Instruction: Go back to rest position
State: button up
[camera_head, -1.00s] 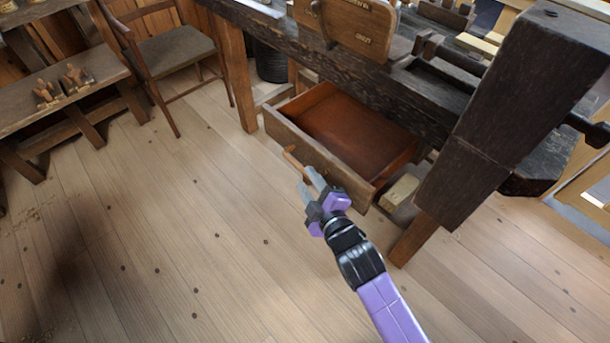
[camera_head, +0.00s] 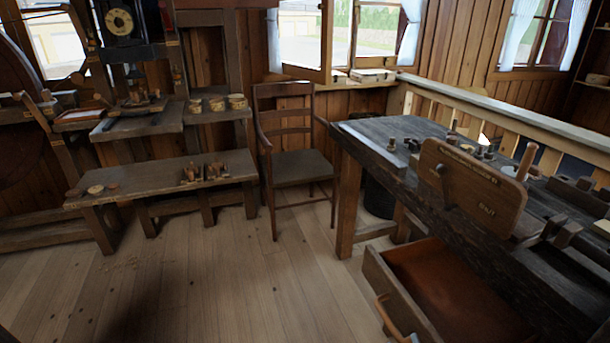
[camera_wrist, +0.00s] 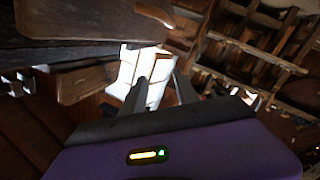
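My gripper (camera_wrist: 160,80) shows in the wrist view with its two grey fingers apart and nothing visible between them. In the head view at most a small grey tip shows at the bottom edge, by the drawer handle, and I cannot tell how near it is. The drawer (camera_head: 440,285) under the dark workbench (camera_head: 375,150) stands pulled out, and the part I see inside is empty. Its wooden handle (camera_head: 388,318) is on the front, at the bottom of the head view.
A wooden chair (camera_head: 300,165) stands left of the workbench. A low bench (camera_head: 150,185) with small wooden items is further left. An upright wooden board (camera_head: 470,185) and several tools are on the workbench. The plank floor (camera_head: 240,290) in front is clear.

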jog(key=s+r+m+g+p, duration=0.1)
jog(key=s+r+m+p, duration=0.2)
jog(key=s, duration=1.2)
jog(key=s+d+r+m+g+p, duration=0.1)
jog(key=s+r+m+p, duration=0.2)
jog(key=s+r, duration=0.6)
jog(key=s, duration=0.7)
jog(key=shift+m+g+p, duration=0.3)
jog(key=shift+g+p, duration=0.05)
jog(key=shift+g, duration=0.05)
jog(key=shift+s+d+f, duration=0.1)
